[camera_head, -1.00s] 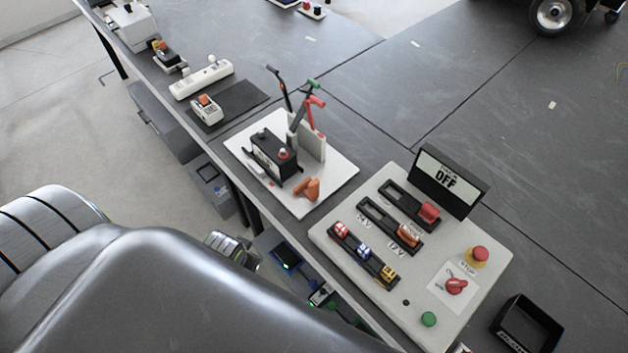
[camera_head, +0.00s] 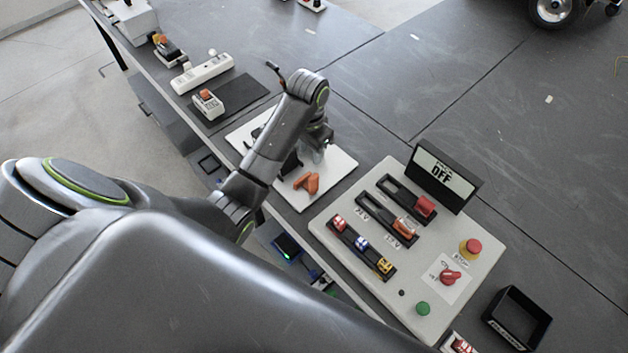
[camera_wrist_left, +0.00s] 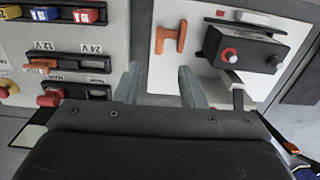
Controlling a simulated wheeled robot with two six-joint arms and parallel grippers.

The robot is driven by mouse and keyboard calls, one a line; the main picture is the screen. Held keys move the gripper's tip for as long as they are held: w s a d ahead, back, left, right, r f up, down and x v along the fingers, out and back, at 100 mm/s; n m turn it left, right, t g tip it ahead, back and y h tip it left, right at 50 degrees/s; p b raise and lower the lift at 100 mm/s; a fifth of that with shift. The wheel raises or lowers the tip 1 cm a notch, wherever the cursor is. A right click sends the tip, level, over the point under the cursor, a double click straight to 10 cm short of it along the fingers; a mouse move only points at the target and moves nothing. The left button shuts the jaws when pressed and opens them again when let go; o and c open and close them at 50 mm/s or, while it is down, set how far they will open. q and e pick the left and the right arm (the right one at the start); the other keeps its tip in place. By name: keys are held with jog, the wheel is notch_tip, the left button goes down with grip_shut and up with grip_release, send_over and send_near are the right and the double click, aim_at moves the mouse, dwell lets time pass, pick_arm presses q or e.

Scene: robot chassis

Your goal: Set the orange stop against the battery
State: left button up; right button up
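The orange stop (camera_head: 307,183) lies on the white board (camera_head: 343,166), and it shows just beyond my fingers in the left wrist view (camera_wrist_left: 171,38). The black battery (camera_wrist_left: 245,48) stands on the board to the right of the stop in that view, with a gap between them. In the head view the battery (camera_head: 291,163) is mostly hidden by my left arm. My left gripper (camera_wrist_left: 160,82) is open and empty, its two fingers apart above the board; the head view shows it beyond the stop (camera_head: 318,148). My right gripper is not in view.
A control panel (camera_head: 345,263) with sliders, an emergency button (camera_head: 470,247) and an OFF display (camera_head: 443,177) stands right of the board. A black cable clamp end (camera_head: 275,69) rises behind my arm. A black tray (camera_head: 517,318) lies at the lower right. The bench beyond is mostly clear.

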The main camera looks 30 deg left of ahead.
pick_arm(q)
jog(key=w+r, duration=0.1)
jog(key=w, duration=0.1)
jog(key=b, duration=0.7)
send_over(313, 176)
notch_tip(313, 176, down, 6)
jog(key=shift+d+f, duration=0.15)
notch_tip(313, 176, down, 9)
jog(key=shift+f+p, duration=0.1)
jog(key=shift+p, duration=0.85)
jog(key=shift+f, duration=0.85)
grip_shut()
